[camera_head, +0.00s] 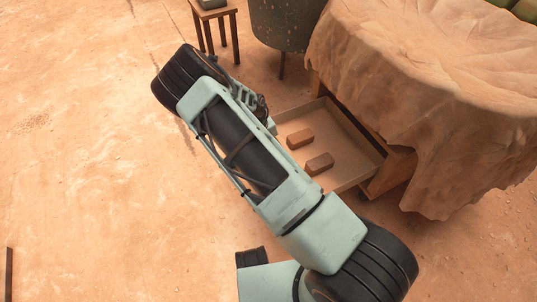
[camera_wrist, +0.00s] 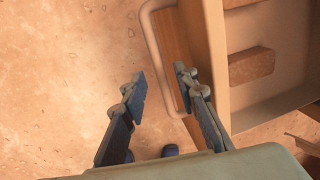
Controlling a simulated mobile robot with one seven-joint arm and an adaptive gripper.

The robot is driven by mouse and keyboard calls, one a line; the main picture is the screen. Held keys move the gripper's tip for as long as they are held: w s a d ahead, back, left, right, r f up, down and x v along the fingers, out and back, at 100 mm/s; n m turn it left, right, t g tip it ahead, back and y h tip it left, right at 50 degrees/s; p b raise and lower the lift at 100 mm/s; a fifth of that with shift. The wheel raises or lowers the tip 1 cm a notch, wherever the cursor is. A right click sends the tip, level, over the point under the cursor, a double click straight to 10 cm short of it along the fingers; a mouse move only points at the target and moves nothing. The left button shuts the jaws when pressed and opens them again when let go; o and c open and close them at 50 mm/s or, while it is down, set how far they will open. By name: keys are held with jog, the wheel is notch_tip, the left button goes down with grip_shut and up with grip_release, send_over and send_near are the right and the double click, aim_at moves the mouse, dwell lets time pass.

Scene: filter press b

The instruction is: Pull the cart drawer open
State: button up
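The cart drawer (camera_head: 352,138) stands pulled out from the cloth-draped cart (camera_head: 392,172), with its inside showing. In the wrist view, the drawer wall (camera_wrist: 216,50) and wooden front panel (camera_wrist: 172,40) are at the upper right. A pale loop handle (camera_wrist: 152,50) is fixed on that front. My gripper (camera_wrist: 161,80) is open, with one finger on each side of the handle's long bar. A gap shows between the bar and both fingertips; I cannot tell the depth. In the head view, my arm hides the fingers and the drawer front.
Two brown blocks (camera_head: 300,138) (camera_head: 319,163) lie in the drawer. A cloth (camera_head: 415,80) hangs over the cart. A dark round bin (camera_head: 283,22) and a small wooden stool (camera_head: 214,14) stand behind. The sandy floor (camera_head: 80,150) at left is clear.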

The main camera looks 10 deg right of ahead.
notch_tip(320, 180, up, 10)
jog(key=a, duration=0.2)
jog(key=shift+s+r, duration=0.15)
jog(key=shift+s, duration=0.15)
